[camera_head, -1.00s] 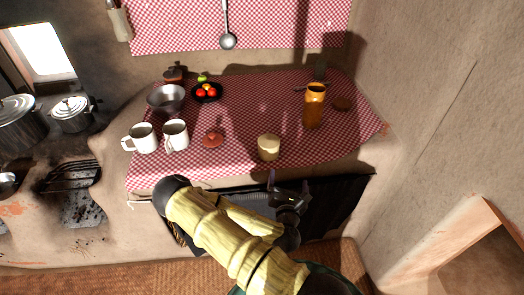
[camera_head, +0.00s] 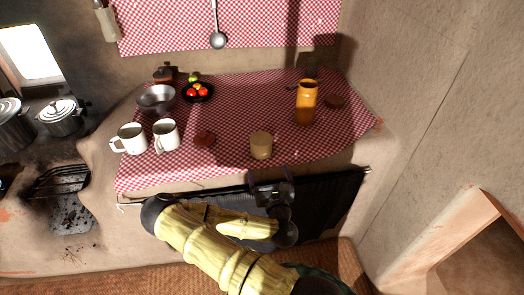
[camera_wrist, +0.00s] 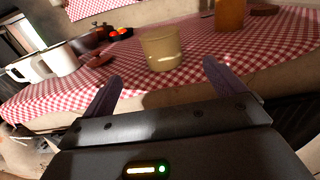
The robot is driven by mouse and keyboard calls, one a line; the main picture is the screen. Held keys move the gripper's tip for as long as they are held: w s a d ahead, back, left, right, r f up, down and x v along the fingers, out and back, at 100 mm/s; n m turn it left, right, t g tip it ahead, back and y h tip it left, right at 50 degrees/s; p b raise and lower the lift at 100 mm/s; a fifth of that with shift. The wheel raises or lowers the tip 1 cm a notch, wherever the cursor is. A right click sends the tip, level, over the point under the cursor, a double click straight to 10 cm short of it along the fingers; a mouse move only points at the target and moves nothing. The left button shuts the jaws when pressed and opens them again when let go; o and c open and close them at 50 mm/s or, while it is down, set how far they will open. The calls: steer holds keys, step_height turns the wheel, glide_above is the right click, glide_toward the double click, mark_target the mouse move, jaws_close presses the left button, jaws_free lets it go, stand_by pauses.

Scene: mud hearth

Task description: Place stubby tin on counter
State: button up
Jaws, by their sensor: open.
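A short cream tin (camera_head: 261,146), which looks like the stubby tin, stands upright near the front edge of the checked counter (camera_head: 235,120). In the wrist view the tin (camera_wrist: 161,48) stands ahead, between the lines of the two fingers. My gripper (camera_head: 271,175) is at the counter's front edge, just in front of the tin. Its fingers are apart with nothing between them, and they look clear of the tin. The same open gripper (camera_wrist: 161,77) shows in the wrist view.
Two white mugs (camera_head: 166,135), a metal bowl (camera_head: 156,99) and a small reddish-brown lid (camera_head: 204,139) are left of the tin. A tall orange jar (camera_head: 306,104) stands behind right. A dark bowl of fruit (camera_head: 197,97) is at the back. Cloth around the tin is clear.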

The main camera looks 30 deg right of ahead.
mark_target(263, 150)
steer(key=p+x, duration=0.2)
steer(key=x, duration=0.6)
steer(key=shift+w, duration=0.25)
steer(key=shift+w+d, duration=0.3)
steer(key=shift+w, duration=0.15)
steer(key=x, duration=0.2)
steer(key=p+x, duration=0.1)
steer(key=x, duration=0.2)
steer(key=shift+d+r, duration=0.15)
steer(key=shift+d, duration=0.1)
steer(key=shift+w+a, duration=0.25)
steer(key=shift+a, duration=0.25)
steer(key=shift+s, duration=0.1)
steer(key=shift+d, duration=0.25)
steer(key=shift+c, duration=0.4)
steer(key=c, duration=1.1)
